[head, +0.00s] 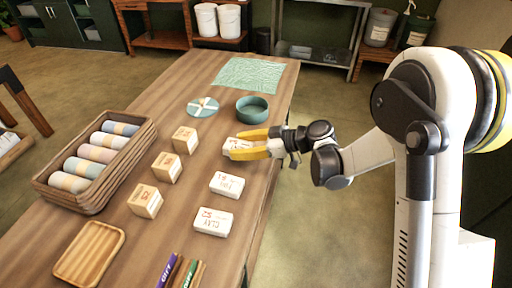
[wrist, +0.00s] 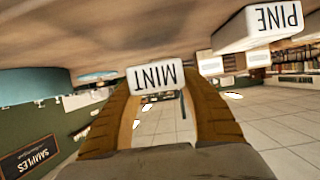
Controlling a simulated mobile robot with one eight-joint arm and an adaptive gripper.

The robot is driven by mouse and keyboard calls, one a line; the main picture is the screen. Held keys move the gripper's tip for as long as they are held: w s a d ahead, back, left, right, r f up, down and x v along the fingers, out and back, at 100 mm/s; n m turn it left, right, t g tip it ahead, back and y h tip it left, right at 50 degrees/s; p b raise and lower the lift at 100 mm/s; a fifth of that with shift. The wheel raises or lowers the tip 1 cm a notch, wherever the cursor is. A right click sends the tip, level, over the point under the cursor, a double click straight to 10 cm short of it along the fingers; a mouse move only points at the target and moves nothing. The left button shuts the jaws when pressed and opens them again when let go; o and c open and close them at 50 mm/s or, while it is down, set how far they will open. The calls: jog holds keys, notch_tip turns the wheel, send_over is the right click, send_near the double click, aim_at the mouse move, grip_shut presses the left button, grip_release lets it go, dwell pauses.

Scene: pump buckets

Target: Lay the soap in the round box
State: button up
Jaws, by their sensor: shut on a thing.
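The soap is a white block at the table's right side, partly covered by my fingers in the head view (head: 236,146). In the wrist view it is a white block labelled MINT (wrist: 158,78). My gripper (head: 240,144) has its yellow fingers shut on it from the right side. Whether the soap touches the table is hard to tell. The round box (head: 252,115) is teal, open and looks empty; it stands just behind my gripper. A round teal lid with a pale ribbon (head: 203,107) lies to its left.
Two more white blocks, one labelled PINE (head: 227,185) and another (head: 213,222), lie nearer. Tan boxes (head: 166,167) stand to the left, beside a wicker basket (head: 147,138) of rolled cloths. A green patterned mat (head: 249,75) lies at the far end. A wooden tray (head: 119,245) sits near left.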

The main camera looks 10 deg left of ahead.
jog(key=shift+d+f+b, duration=0.2)
jog(key=shift+f+b, duration=0.3)
jog(key=shift+f, duration=1.05)
jog(key=shift+f, duration=0.15)
jog(key=o, duration=1.2)
jog(key=p+v, duration=0.1)
jog(key=v, duration=0.2)
jog(key=p+v, duration=0.1)
jog(key=v, duration=0.3)
jog(key=p+v, duration=0.1)
jog(key=v, duration=0.3)
jog(key=shift+s+a+r+p, duration=0.15)
jog(key=shift+a+r+p, duration=0.1)
jog(key=shift+p, duration=0.15)
